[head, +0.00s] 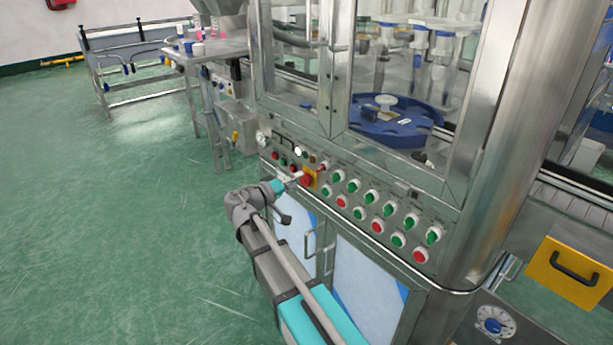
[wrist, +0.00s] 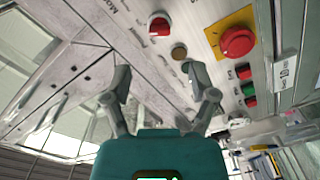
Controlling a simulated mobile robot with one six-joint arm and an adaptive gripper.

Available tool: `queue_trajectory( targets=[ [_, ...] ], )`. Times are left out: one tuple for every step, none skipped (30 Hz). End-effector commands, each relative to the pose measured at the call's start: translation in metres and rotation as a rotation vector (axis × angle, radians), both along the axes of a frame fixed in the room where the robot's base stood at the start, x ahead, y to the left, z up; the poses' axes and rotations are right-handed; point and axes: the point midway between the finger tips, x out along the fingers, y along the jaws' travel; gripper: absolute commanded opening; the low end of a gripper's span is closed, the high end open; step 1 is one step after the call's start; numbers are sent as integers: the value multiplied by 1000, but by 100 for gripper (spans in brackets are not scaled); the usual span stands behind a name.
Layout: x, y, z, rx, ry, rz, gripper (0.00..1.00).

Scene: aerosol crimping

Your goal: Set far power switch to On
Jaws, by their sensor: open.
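A red rotary knob with a white ring (wrist: 159,24) shows on the steel panel in the wrist view, beside lettering that seems to include "Power". A red knob also shows just past the yellow plate in the head view (head: 322,167). Which knob is the far power switch, and its set position, I cannot tell for sure. My gripper (wrist: 157,72) is open and empty, its fingers apart in front of the panel. In the head view my gripper (head: 296,178) is at the panel's left part, partly covering it. Contact with the panel cannot be told.
A red mushroom button (wrist: 237,42) on a yellow plate is close to my right finger. A brown round button (wrist: 179,53) lies between it and the knob. Several green and red controls (head: 371,197) run to the right. Door handles (head: 310,243) sit below; floor at left is clear.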

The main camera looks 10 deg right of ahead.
Motion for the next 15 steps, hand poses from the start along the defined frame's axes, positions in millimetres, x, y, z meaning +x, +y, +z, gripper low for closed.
queue_trajectory(
  targets=[
    [-4, 6, 0, 0, 0, 0, 74],
    [-6, 9, 0, 0, 0, 0, 74],
    [-8, 13, 0, 0, 0, 1, 74],
    [-9, 16, 0, 0, 0, 1, 74],
    [-10, 18, 0, 0, 0, 1, 74],
    [-12, 20, 0, 0, 0, 0, 74],
    [-13, 21, 0, 0, 0, -1, 74],
    [-14, 23, 0, 0, 0, -1, 74],
    [-15, 24, 0, 0, 0, -1, 74],
    [-15, 25, 0, 0, 0, -1, 74],
    [-15, 26, 0, 0, 0, -1, 74],
    [-16, 26, 0, 0, 0, -1, 74],
    [-16, 27, 0, 0, 0, -1, 74],
    [-16, 27, 0, 0, 0, -1, 74],
    [-16, 27, 0, 0, 0, -1, 74]
  ],
)
